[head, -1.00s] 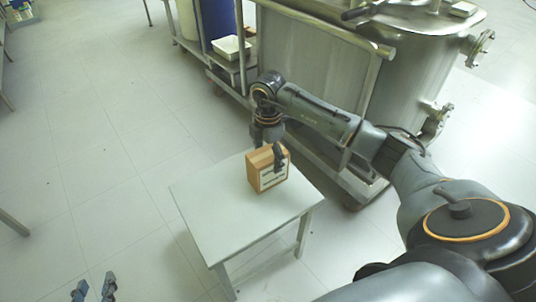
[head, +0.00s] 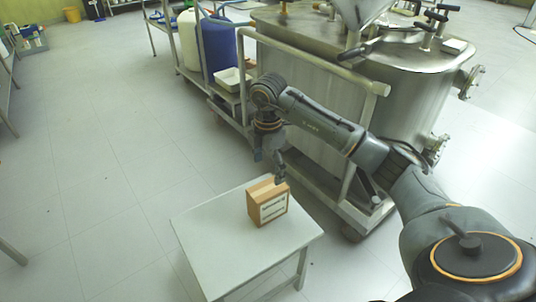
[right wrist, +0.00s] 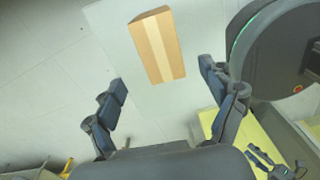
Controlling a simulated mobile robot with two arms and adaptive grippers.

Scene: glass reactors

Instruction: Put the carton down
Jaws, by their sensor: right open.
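The carton (head: 268,205) is a brown box with a pale tape strip and a printed label. It stands upright on the small white table (head: 215,242); its top shows in the right wrist view (right wrist: 158,47). My right gripper (head: 269,168) is open and empty above the carton, at its far side. In the right wrist view its two fingers (right wrist: 162,82) are spread wide, and the carton lies beyond them, clear of both. My left gripper is outside the head view; it shows small at the lower right of the right wrist view (right wrist: 276,162), fingers apart.
A steel reactor (head: 320,95) on a wheeled frame stands right behind the table, close to my right arm. A cart with a blue drum (head: 219,52) and a white tray (head: 232,79) stands farther back. The table around the carton is bare, and the floor at left is clear.

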